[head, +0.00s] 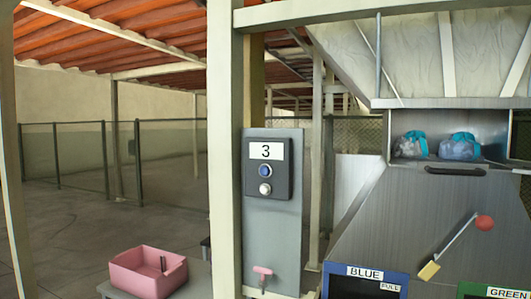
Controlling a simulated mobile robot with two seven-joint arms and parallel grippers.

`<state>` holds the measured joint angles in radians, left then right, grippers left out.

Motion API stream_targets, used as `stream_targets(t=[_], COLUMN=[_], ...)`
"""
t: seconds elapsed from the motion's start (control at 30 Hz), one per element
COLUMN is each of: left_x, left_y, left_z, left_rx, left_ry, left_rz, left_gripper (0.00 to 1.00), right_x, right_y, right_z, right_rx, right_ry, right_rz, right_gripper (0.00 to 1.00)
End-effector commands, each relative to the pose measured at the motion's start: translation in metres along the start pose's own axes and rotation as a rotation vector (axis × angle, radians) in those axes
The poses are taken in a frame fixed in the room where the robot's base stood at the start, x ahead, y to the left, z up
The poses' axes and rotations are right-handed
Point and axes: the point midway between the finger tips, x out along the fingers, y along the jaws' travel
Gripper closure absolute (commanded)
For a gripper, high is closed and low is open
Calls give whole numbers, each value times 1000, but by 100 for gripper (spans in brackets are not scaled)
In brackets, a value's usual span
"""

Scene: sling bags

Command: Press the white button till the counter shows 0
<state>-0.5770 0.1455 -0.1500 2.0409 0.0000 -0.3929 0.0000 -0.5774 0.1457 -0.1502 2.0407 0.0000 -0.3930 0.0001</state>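The counter (266,151) is a white display near the top of a dark control box, and it reads 3. The white button (265,189) is the lower of two round buttons on the box, below a blue button (265,171). The control box (282,180) is mounted on an upright grey panel (273,221). Nothing covers or touches the white button. Neither of my grippers is in view.
A pink bin (148,273) stands at the lower left. A pink handle (262,271) is low on the panel. At right, a metal chute has a red-knobbed lever (484,223) and two bags (460,147) in its upper opening. A post (224,150) stands left of the panel.

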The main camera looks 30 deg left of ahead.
Motion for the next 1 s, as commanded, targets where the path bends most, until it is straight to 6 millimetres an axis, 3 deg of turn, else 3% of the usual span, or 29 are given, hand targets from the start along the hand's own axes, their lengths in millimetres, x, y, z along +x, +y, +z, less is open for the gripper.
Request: stream_targets(t=[0.03, 0.3, 1.0], left_x=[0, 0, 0], left_y=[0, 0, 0], left_z=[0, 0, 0], left_rx=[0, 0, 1], left_ry=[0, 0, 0], left_rz=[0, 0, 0], left_gripper=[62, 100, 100], right_x=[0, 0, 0], right_y=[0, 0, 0], right_z=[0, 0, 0], right_rx=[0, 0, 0], right_ry=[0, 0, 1], right_rz=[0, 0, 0], right_gripper=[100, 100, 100])
